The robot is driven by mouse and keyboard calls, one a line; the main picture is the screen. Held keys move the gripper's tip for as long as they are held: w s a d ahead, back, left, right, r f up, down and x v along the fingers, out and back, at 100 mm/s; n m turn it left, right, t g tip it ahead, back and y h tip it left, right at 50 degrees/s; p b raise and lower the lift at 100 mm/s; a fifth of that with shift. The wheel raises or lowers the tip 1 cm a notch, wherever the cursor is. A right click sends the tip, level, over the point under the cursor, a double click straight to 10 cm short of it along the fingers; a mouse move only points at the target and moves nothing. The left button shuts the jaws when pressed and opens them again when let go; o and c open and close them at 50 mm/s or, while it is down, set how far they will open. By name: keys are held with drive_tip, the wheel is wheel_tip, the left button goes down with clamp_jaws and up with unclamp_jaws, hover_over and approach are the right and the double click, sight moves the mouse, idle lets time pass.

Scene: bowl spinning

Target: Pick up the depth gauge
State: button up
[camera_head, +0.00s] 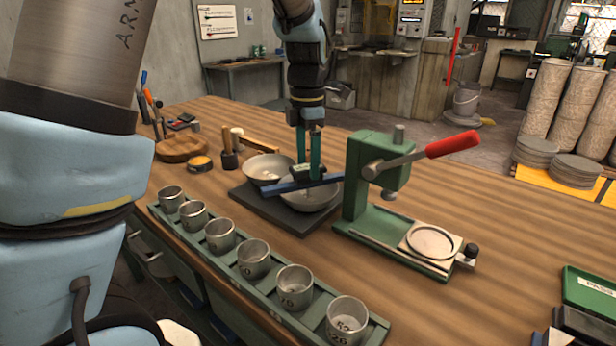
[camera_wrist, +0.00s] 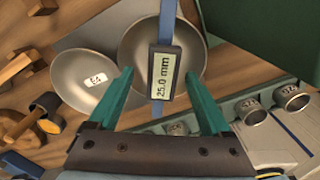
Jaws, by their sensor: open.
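The depth gauge (camera_head: 293,186) is a blue bar with a dark display housing, lying across the rim of the right-hand metal bowl (camera_head: 312,200). In the wrist view its display (camera_wrist: 166,73) reads 25.0 mm. My gripper (camera_head: 309,168) points down over the gauge, with its green fingers apart. In the wrist view my open gripper (camera_wrist: 158,77) has one finger on each side of the display, with gaps showing between. Whether the fingertips reach down to the gauge's height is hard to tell.
A green press (camera_head: 372,170) with a red-handled lever stands close on the right. A green rack (camera_head: 205,255) of several metal cups runs along the front. A mallet (camera_head: 229,150) stands left.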

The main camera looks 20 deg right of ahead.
sight(308, 179)
drive_tip(key=f+p, duration=0.1)
drive_tip(key=f, duration=0.4)
drive_tip(key=shift+s, duration=0.2)
drive_tip(key=shift+c, duration=0.2)
clamp_jaws()
idle(0.4)
